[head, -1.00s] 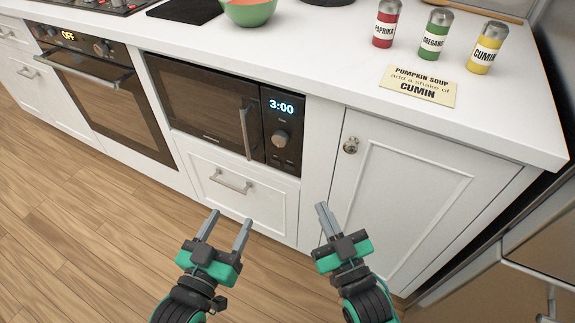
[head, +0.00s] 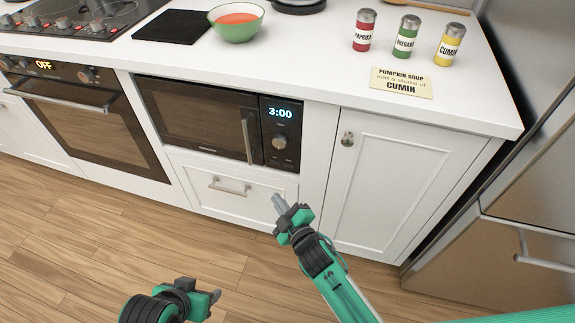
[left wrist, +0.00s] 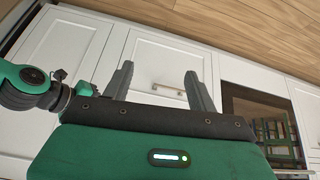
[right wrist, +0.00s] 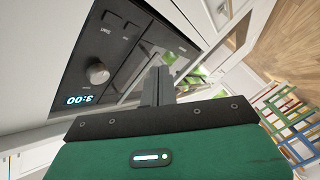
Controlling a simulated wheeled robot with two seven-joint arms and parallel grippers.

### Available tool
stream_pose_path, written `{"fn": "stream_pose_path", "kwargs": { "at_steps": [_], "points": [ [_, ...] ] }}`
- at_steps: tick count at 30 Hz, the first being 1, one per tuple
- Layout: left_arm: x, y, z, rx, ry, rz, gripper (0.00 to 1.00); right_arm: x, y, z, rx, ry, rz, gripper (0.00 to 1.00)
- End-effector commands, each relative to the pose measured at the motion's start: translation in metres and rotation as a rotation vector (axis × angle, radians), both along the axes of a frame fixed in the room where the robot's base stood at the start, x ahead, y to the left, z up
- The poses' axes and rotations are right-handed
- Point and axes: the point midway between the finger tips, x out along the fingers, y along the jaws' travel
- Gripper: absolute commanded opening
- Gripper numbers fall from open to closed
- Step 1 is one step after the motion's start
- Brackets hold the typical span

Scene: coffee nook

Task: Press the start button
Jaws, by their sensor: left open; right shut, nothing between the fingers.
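The microwave (head: 200,120) is built into the white cabinet front, its display reading 3:00. Its control panel (head: 279,150) has a round knob (head: 279,142) with small buttons below. The panel also shows upside down in the right wrist view, with the knob (right wrist: 97,73) and button marks (right wrist: 110,22) too small to read for certain. My right gripper (head: 278,202) is shut and empty, below and in front of the panel, apart from it. My left gripper (head: 215,294) is low over the floor; its fingers stand open and empty in the left wrist view (left wrist: 157,75).
The microwave's vertical door handle (head: 248,137) sticks out left of the panel. A drawer handle (head: 230,186) is below. The oven (head: 80,120) is at left and a steel appliance (head: 500,210) at right. The counter above holds a bowl (head: 236,25) and several spice jars.

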Motion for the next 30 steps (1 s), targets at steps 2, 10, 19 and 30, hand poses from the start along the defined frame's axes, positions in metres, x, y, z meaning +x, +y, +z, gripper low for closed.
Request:
{"fn": "stream_pose_path", "kwargs": {
  "at_steps": [2,10,19,30],
  "points": [
    [-0.001,0.001,0.0,0.002,0.007,0.001,0.58,0.001,0.0,-0.001,-0.005,0.0,0.001,0.0],
    [-0.001,0.0,0.0,0.002,0.006,0.001,0.58,0.001,0.0,-0.001,-0.004,-0.001,0.0,0.0],
    [0.004,-0.007,-0.005,-0.017,-0.037,-0.01,0.58,0.023,-0.007,-0.001,-0.004,-0.005,0.001,0.0],
    [0.015,-0.021,-0.007,-0.059,-0.126,-0.029,0.58,0.07,-0.022,0.0,-0.006,-0.002,0.0,0.0]
  ]
}}
